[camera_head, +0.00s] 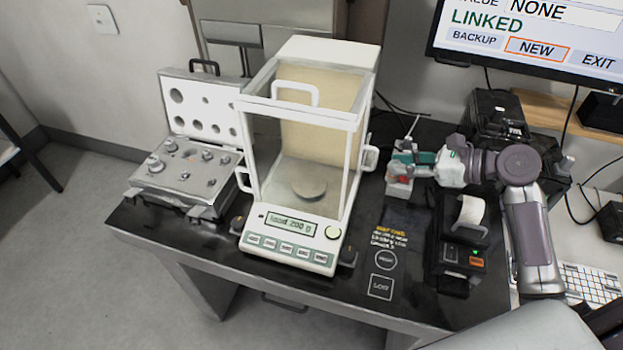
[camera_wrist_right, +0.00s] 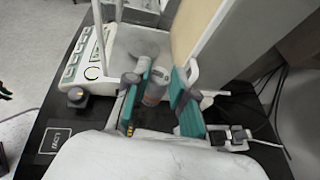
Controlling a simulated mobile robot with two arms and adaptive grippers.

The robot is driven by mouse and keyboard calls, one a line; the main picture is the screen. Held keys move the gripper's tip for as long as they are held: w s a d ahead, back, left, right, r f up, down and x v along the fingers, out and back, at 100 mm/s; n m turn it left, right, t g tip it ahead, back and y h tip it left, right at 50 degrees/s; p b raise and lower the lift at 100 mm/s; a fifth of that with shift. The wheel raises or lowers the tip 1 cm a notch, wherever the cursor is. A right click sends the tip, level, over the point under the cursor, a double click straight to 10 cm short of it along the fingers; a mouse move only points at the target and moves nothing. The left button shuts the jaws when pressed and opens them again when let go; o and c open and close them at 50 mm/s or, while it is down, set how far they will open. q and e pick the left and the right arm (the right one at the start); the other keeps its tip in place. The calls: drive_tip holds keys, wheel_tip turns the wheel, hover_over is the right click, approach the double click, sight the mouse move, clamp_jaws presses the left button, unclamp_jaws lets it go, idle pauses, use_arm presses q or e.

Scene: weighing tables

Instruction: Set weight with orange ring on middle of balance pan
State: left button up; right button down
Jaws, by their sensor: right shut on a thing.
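The weight with the orange ring (camera_wrist_right: 157,84) is a grey cylinder between the teal fingers of my right gripper (camera_wrist_right: 155,98) in the wrist view. In the head view my right gripper (camera_head: 408,163) is just right of the balance (camera_head: 290,245), outside its glass chamber. The weight is hard to make out there. The round grey balance pan (camera_head: 309,187) is inside the chamber and looks empty. It also shows in the wrist view (camera_wrist_right: 143,46), beyond the weight. The balance display (camera_head: 290,222) seems to read "load 200 g". My left gripper is not in view.
An open weight case (camera_head: 150,190) with several knobbed weights stands left of the balance. The chamber's frame and side handle (camera_head: 371,158) are close to my right gripper. A small printer (camera_head: 462,240) stands at the right. A monitor (camera_head: 530,45) is at the back right.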

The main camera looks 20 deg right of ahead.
drive_tip(key=w+a+p, duration=0.2)
drive_tip(key=w+a, duration=0.3)
drive_tip(key=a, duration=0.3)
drive_tip(key=w+a+p, duration=0.2)
drive_tip(key=w+a, duration=0.4)
drive_tip(key=a, duration=0.2)
drive_tip(key=f, duration=0.6)
drive_tip(key=shift+s+d+f, duration=0.2)
drive_tip(key=shift+s+d, duration=0.1)
drive_tip(key=shift+s, duration=0.1)
drive_tip(key=shift+w+a+f, duration=0.15)
drive_tip(key=shift+f, duration=0.15)
drive_tip(key=c, duration=1)
unclamp_jaws()
drive_tip(key=shift+f, duration=0.1)
